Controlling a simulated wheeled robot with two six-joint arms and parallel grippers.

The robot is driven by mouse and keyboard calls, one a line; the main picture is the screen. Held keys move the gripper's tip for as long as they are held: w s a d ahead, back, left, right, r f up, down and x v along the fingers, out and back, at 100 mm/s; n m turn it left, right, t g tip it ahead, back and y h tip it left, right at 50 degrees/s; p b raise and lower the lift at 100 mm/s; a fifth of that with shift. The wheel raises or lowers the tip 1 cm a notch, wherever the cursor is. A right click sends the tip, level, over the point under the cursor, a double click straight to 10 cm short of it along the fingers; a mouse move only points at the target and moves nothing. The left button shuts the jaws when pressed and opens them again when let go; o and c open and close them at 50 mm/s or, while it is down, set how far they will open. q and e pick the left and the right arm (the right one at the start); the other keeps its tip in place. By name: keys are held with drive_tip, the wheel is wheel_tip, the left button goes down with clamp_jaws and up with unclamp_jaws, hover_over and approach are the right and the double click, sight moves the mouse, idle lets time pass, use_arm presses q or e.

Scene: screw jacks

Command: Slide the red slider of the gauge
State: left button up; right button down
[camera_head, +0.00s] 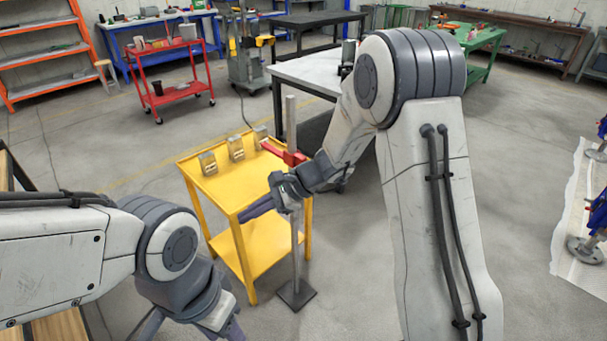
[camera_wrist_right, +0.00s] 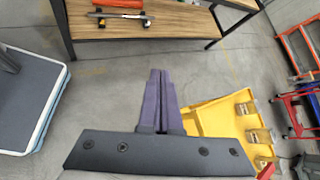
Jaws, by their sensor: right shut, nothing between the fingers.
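The gauge is a tall grey post (camera_head: 295,240) on a dark square base plate (camera_head: 296,294) on the floor, in front of the yellow cart. Its red slider (camera_head: 292,157) sits high on the post, with a red arm reaching left over the cart's corner. My right gripper (camera_head: 257,209) is below the slider, crossing by the post, its purple fingers pointing left. In the right wrist view its fingers (camera_wrist_right: 159,98) are together and empty. The wrist hides part of the post. My left gripper (camera_head: 195,330) is at the bottom edge, its fingertips cut off.
The yellow cart (camera_head: 235,185) carries three small metal blocks (camera_head: 236,147) along its back edge. A red cart (camera_head: 165,95) and a grey-topped table (camera_head: 308,73) stand behind. Floor right of the post is clear. A wooden-topped bench (camera_wrist_right: 135,28) shows in the wrist view.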

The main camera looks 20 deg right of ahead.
drive_tip(key=w+d+f+m+t+h, duration=0.1)
drive_tip(key=w+d+f+m+t, duration=0.3)
drive_tip(key=d, duration=0.4)
drive_tip(key=w+d+f+m+t+h+b, duration=0.1)
drive_tip(key=w+d+f+m+t+h, duration=0.2)
drive_tip(key=w+d+m, duration=0.4)
drive_tip(key=w+d+f+m+t, duration=0.3)
drive_tip(key=w+d+f+m, duration=0.15)
drive_tip(key=d, duration=0.55)
drive_tip(key=p+x, duration=0.2)
drive_tip(key=x, duration=0.9)
wheel_tip(320, 180, up, 5)
drive_tip(key=shift+f+p, duration=0.25)
drive_tip(key=shift+p, duration=0.5)
wheel_tip(320, 180, up, 16)
drive_tip(key=p, duration=0.2)
drive_tip(key=shift+f, duration=0.1)
